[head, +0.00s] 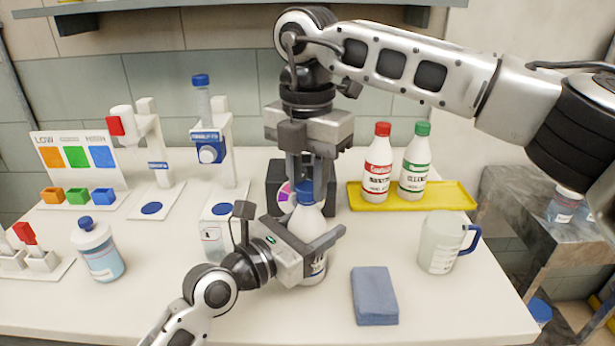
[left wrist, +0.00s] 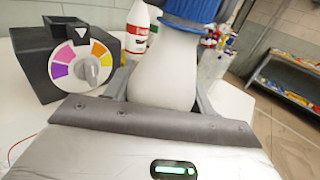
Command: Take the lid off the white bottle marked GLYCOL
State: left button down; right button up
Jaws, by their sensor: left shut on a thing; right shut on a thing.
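The white bottle (head: 308,219) stands upright near the middle of the table, its label mostly hidden by my left gripper. Its blue lid (head: 306,194) sits at the top of the neck. My left gripper (head: 314,243) is shut on the bottle's body from the front left. My right gripper (head: 306,180) reaches straight down from above and is shut on the blue lid. In the left wrist view the bottle (left wrist: 163,75) stands between my left fingers, with the ribbed lid (left wrist: 190,10) touching its top; no gap shows. The word GLYCOL cannot be read.
A black box with a coloured dial (left wrist: 85,62) stands just behind the bottle. A yellow tray (head: 440,197) holds red-capped and green-capped bottles. A blue block (head: 374,296) and a jug (head: 441,243) are at right. A blue-capped bottle (head: 98,252) stands at left.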

jog(key=n, duration=0.7)
jog(key=shift+n, duration=0.4)
jog(key=n, duration=1.4)
jog(key=shift+n, duration=0.3)
jog(key=n, duration=0.4)
jog(key=shift+n, duration=0.3)
jog(key=n, duration=0.7)
jog(key=shift+r, duration=0.1)
jog(key=n, duration=0.8)
jog(key=shift+n, duration=0.3)
jog(key=shift+r, duration=0.2)
